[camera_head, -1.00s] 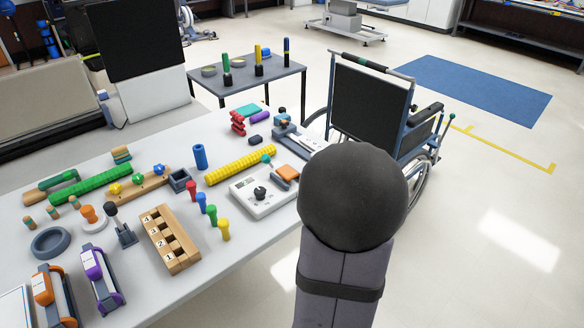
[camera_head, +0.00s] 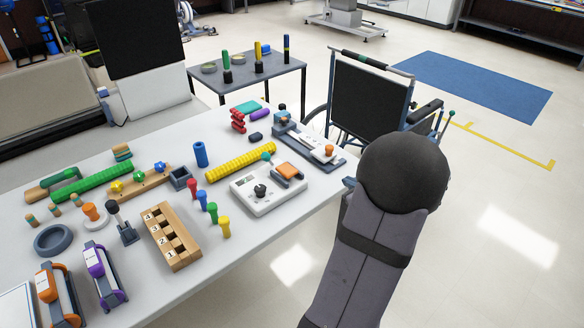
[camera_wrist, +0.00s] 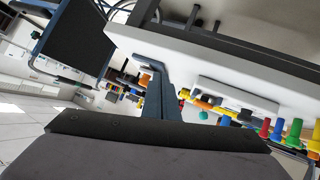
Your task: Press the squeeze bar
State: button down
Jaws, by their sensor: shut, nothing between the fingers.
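I cannot tell for certain which part is the squeeze bar. My dark arm rises at the right of the table, well away from these frames. In the head view it hides most of my gripper. In the wrist view my gripper (camera_wrist: 158,72) shows as a slim blue-grey shape beyond the dark wrist edge; it looks shut and empty, close to the table's edge.
The white table (camera_head: 255,235) is crowded. A white box with a dial (camera_head: 268,196), a grey-blue board with an orange knob (camera_head: 329,151) and a yellow ridged roll (camera_head: 240,163) lie nearest my arm. A wheelchair (camera_head: 372,108) stands behind. Open floor lies right.

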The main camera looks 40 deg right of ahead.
jog(key=w+a+r+n+t+y, duration=0.1)
jog(key=w+a+r+t+y, duration=0.3)
jog(key=a+r, duration=0.3)
jog(key=shift+w+a+r+y, duration=0.15)
jog(key=shift+w+a+y, duration=0.3)
jog(key=shift+a, duration=0.4)
send_over(292, 173)
notch_tip(292, 173, down, 3)
jog(key=shift+w+a+r, duration=0.15)
jog(key=shift+s+f, duration=0.2)
jog(key=shift+f, duration=1.7)
